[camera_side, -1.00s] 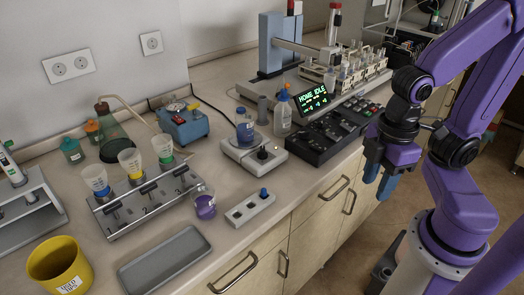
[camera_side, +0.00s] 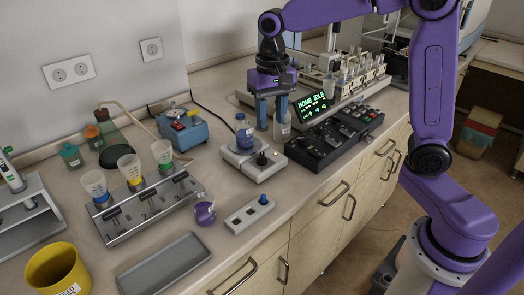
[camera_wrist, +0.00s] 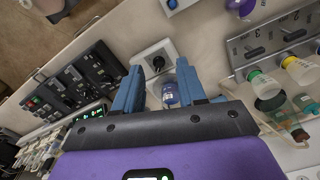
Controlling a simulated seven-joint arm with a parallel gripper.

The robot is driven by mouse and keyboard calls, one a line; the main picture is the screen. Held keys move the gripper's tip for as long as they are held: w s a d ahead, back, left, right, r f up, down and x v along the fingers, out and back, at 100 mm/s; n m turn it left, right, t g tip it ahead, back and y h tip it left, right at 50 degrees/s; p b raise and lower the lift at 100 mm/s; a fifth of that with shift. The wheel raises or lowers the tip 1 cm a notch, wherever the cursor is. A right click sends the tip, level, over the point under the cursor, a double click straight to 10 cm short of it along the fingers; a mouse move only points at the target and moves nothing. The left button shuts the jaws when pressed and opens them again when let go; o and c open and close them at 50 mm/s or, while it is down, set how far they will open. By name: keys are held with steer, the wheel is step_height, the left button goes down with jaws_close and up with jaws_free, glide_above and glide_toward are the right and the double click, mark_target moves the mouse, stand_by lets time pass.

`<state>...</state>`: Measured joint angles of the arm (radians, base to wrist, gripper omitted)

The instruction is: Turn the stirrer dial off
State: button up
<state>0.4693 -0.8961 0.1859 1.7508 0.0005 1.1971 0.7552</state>
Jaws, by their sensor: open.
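My gripper (camera_side: 271,122) is open and empty, pointing down, behind and above the dial, near the beaker. In the wrist view my blue fingers (camera_wrist: 160,68) are spread, with the stirrer and beaker seen between them. I cannot tell the dial's exact setting.
A clear bottle (camera_side: 282,125) stands close to my fingers. The black control panel (camera_side: 325,140) with a green display is to the right.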

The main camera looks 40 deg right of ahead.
mark_target(262, 155)
steer(key=w+d+m, duration=0.4)
steer(key=w+m, duration=0.1)
steer(key=w, duration=0.3)
steer(key=f, duration=1.7)
steer(key=shift+s+d, duration=0.2)
steer(key=shift+s, duration=0.05)
steer(key=shift+r, duration=0.1)
jaws_close()
